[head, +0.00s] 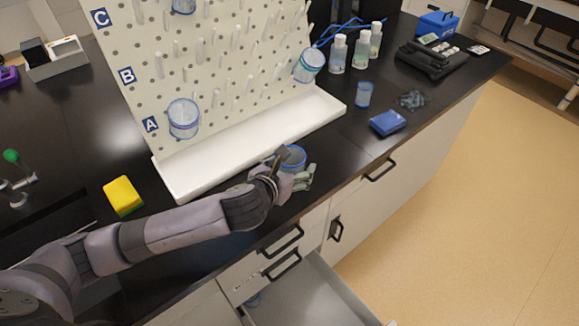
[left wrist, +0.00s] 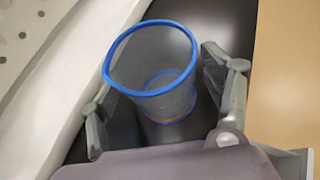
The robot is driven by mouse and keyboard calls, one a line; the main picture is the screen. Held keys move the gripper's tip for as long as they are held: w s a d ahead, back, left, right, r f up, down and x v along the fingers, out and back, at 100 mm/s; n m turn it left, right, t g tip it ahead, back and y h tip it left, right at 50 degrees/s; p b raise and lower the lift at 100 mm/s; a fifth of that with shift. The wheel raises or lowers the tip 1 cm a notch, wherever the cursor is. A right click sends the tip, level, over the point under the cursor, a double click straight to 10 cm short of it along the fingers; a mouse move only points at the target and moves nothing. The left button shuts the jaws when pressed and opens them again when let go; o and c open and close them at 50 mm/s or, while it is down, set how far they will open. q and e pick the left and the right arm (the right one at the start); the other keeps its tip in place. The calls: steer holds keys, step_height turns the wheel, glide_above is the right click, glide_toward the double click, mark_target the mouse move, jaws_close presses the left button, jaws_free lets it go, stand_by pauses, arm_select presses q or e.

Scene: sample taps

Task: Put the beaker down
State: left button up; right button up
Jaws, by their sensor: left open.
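A clear beaker with a blue rim (left wrist: 158,85) stands upright on the black bench top, between the fingers of my left gripper (left wrist: 167,100). Dark gaps show between the beaker and each finger, so the fingers look apart from it. In the head view the beaker (head: 294,157) is partly hidden by my left gripper (head: 291,172), close to the front edge of the bench and beside the white drip tray. My left gripper is open. My right gripper is not in view.
A pegboard (head: 215,65) with beakers on its pegs stands behind the white tray (head: 255,140). A yellow sponge (head: 123,195) lies at left. A small blue-rimmed beaker (head: 364,95), a blue box (head: 387,123) and bottles (head: 361,52) stand at right. A drawer (head: 320,295) is open below.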

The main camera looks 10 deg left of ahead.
arm_select(q)
steer(key=v, duration=1.2)
stand_by(0.5)
